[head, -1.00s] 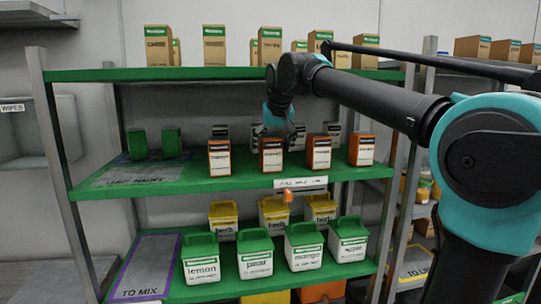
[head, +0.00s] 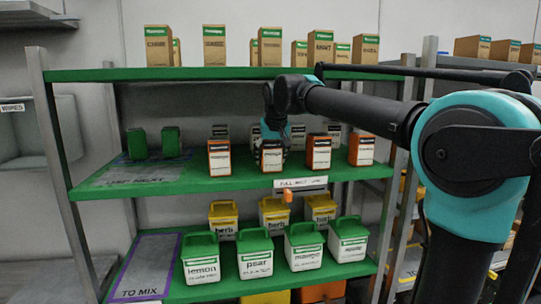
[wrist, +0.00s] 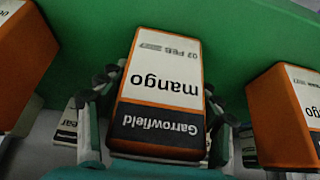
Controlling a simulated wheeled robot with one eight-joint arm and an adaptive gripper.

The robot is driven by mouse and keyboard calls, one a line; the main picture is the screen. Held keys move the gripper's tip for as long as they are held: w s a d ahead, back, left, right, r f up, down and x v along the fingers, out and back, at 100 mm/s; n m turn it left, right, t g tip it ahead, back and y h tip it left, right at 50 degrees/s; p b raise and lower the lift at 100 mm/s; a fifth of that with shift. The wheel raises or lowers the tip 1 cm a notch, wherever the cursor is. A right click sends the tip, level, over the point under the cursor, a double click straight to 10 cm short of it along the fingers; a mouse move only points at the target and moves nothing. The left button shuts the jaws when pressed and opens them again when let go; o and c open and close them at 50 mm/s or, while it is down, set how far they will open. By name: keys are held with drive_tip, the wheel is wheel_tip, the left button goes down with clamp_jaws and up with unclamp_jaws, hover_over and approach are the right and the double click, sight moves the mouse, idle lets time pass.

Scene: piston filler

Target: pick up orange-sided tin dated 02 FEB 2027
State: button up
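An orange-sided tin (head: 271,156) stands in the front row on the middle green shelf, second from the left. In the wrist view the tin (wrist: 160,80) appears upside down, its label reading "Garrowfield mango" with a small date that looks like 02 FEB; the year is too small to read. My gripper (head: 272,141) is at this tin from above and behind. In the wrist view the fingers of my gripper (wrist: 163,88) lie on both sides of the tin, close to its edges. Whether they press on it is not clear.
Orange tins stand on either side, left (head: 219,159) and right (head: 318,153), with another (head: 361,150) farther right. White-labelled tins stand behind. The top shelf (head: 200,73) lies above my gripper.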

drive_tip(key=c, duration=0.9)
drive_tip(key=shift+o, duration=0.2)
